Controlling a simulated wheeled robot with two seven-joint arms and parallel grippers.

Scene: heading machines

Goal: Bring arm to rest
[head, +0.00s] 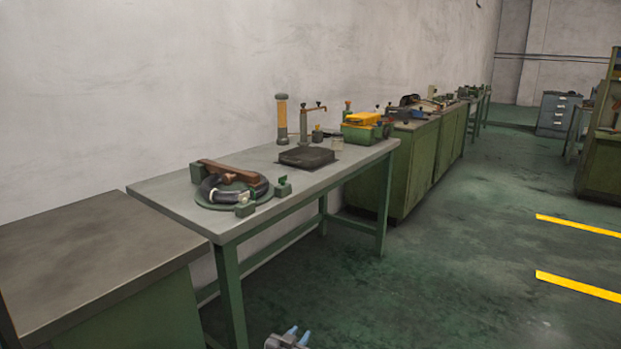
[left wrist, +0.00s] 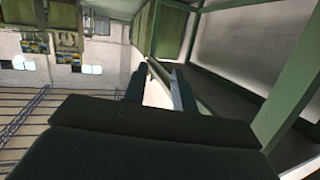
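My left gripper (head: 297,334) shows at the bottom edge of the head view, in front of and below the green-legged workbench (head: 229,289). Its two bluish fingertips stand apart with nothing between them. In the left wrist view the fingers of the left gripper (left wrist: 161,82) also show a gap, with only a pale background behind it. The rest of my left arm is out of the head view. My right gripper is in neither view.
The workbench top bears a round green fixture with a dark ring (head: 232,188), a black block (head: 306,156) and a yellow-topped green box (head: 363,127). A lower table (head: 85,258) stands at left, green cabinets (head: 412,165) beyond. The floor (head: 440,275) at right is clear.

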